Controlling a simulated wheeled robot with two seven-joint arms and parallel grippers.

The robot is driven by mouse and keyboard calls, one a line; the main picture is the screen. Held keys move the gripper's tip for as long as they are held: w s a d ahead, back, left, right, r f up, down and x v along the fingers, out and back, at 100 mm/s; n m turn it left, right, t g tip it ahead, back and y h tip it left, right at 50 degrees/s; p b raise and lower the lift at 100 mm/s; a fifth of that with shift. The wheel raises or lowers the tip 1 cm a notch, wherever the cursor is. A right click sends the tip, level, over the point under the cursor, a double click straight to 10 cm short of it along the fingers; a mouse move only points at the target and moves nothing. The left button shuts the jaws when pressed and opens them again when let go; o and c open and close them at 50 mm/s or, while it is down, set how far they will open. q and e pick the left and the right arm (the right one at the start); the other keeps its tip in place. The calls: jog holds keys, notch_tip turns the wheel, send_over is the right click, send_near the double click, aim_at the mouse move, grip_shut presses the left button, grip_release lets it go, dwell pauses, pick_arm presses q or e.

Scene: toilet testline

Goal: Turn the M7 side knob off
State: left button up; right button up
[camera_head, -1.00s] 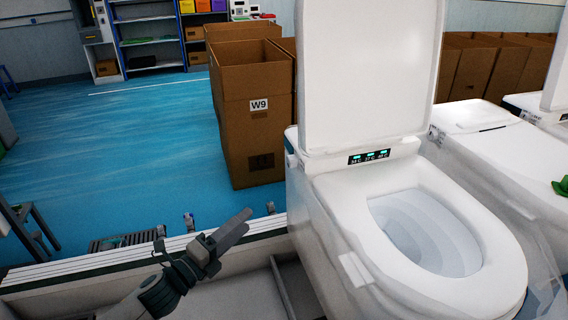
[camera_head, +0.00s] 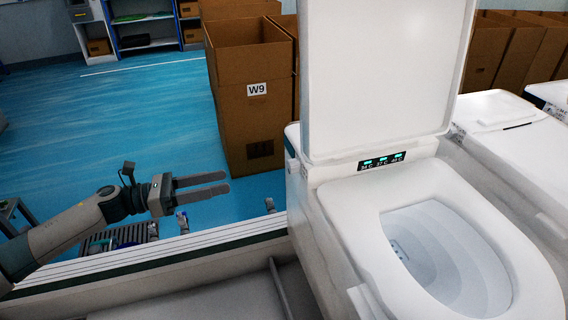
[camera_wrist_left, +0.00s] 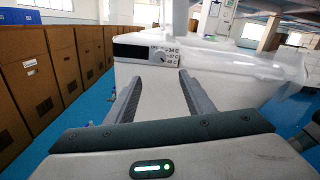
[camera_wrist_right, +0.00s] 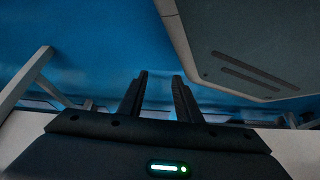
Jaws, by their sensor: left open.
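The white toilet (camera_head: 440,240) stands at the right in the head view, lid up. Its front display (camera_head: 381,162) shows several lit teal marks. In the left wrist view its side panel carries a small round knob (camera_wrist_left: 160,58) beside temperature labels; its exact setting is too small to tell. My left gripper (camera_head: 227,182) is open and empty, left of the toilet, its fingers pointing toward the toilet's side. In the left wrist view its fingertips (camera_wrist_left: 160,80) frame the area just below the knob, apart from it. My right gripper (camera_wrist_right: 160,76) is open and empty, away from the toilet.
A cardboard box marked W9 (camera_head: 255,120) stands behind the toilet's left side. A pale line rail (camera_head: 150,262) runs below my left gripper. Another white toilet (camera_head: 505,145) is at the right. Blue floor (camera_head: 150,115) lies open at the left.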

pick_arm(q)
jog(key=shift+d, duration=0.2)
pick_arm(e)
jog(key=shift+s, duration=0.15)
pick_arm(q)
jog(key=p, duration=0.5)
send_near(288, 167)
jog(key=d, duration=0.3)
jog(key=x, duration=0.2)
jog(key=p+x, duration=0.1)
jog(key=x, duration=0.2)
jog(key=shift+w+r, duration=0.1)
jog(key=shift+w, duration=0.3)
jog(key=shift+w+d, duration=0.15)
jog(key=shift+d, duration=0.25)
pick_arm(e)
jog(key=s+d+g, duration=0.2)
jog(key=s+d, duration=0.1)
jog(key=s, duration=0.5)
jog(key=s+d+g+h, duration=0.1)
jog(key=s+d+g, duration=0.1)
jog(key=s, duration=0.5)
jog(key=shift+s+d, duration=0.4)
jog(key=shift+d, duration=0.35)
pick_arm(q)
jog(key=shift+c, duration=0.2)
pick_arm(e)
jog(key=shift+f, duration=0.1)
pick_arm(q)
jog(key=c, duration=1)
